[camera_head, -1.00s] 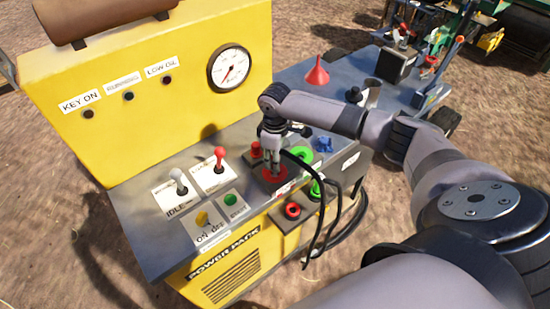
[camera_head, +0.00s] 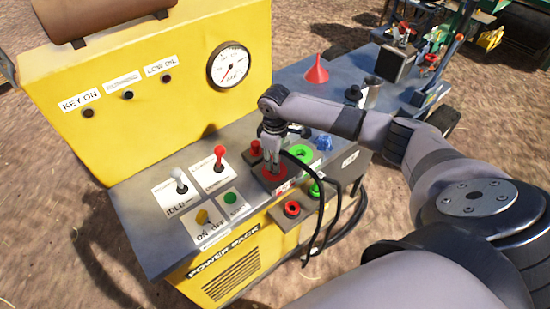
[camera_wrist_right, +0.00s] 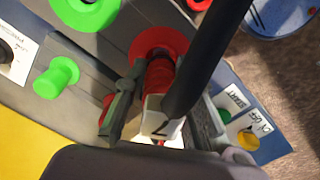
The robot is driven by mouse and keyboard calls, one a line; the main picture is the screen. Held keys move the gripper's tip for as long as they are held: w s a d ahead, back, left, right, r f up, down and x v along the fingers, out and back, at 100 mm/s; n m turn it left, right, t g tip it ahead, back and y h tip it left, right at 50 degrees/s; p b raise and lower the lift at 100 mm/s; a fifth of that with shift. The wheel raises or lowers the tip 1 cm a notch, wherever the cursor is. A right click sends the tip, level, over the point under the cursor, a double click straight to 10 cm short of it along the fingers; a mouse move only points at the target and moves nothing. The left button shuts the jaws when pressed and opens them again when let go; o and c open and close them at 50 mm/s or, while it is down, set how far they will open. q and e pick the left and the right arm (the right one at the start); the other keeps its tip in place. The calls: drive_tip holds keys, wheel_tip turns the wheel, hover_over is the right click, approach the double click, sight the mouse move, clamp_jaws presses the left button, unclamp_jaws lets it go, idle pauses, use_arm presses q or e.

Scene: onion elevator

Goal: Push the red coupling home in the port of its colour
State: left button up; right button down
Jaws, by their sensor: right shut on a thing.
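My right gripper (camera_head: 272,160) points down over the red-ringed port (camera_head: 275,174) on the grey deck of the yellow power pack. In the right wrist view the gripper (camera_wrist_right: 161,98) is shut on the red coupling (camera_wrist_right: 160,74), a ribbed red body. The coupling's far end meets the middle of the red ring (camera_wrist_right: 158,37), in line with it. Whether it is fully seated cannot be told. A black hose (camera_wrist_right: 205,60) crosses in front of the coupling and hides part of it. In the head view the gripper hides most of the coupling. My left gripper is not in view.
A green ring (camera_head: 301,154) lies right of the red port, and a red knob (camera_head: 255,147) stands behind it. Another red ring (camera_head: 292,209) sits on a lower front ledge. Black hoses (camera_head: 325,205) hang at the front right. Levers and buttons (camera_head: 230,198) stand on the left.

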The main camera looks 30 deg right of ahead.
drive_tip(key=shift+f, duration=0.5)
drive_tip(key=shift+p, duration=0.4)
idle(0.3)
drive_tip(key=shift+f+p, duration=0.75)
drive_tip(key=shift+p, duration=0.2)
idle(3.8)
drive_tip(key=c, duration=1.3)
unclamp_jaws()
drive_tip(key=shift+o, duration=0.4)
drive_tip(key=o, duration=0.4)
drive_tip(key=shift+c, duration=0.2)
drive_tip(key=shift+r, duration=0.1)
